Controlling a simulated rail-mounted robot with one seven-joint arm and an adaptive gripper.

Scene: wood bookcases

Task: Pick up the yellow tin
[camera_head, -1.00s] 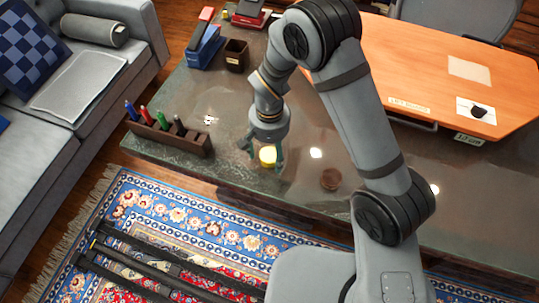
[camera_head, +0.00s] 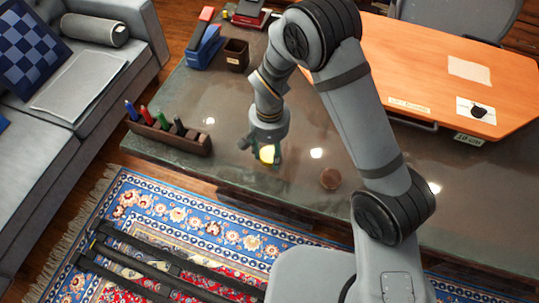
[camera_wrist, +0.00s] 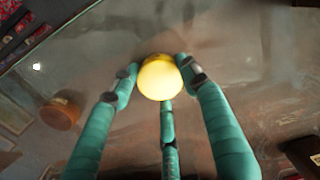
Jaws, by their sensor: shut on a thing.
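The yellow tin (camera_head: 267,153) is small and round, near the front edge of the dark stone-topped table (camera_head: 310,195). My gripper (camera_head: 265,157) points down over it with its fingers closed around the tin. In the wrist view the yellow tin (camera_wrist: 159,78) sits between the teal fingers of my gripper (camera_wrist: 160,88), one on each side and one below in the picture. I cannot tell whether the tin is clear of the tabletop.
A pen holder (camera_head: 170,134) with several pens is to the left. An orange board (camera_head: 430,65) lies back right.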

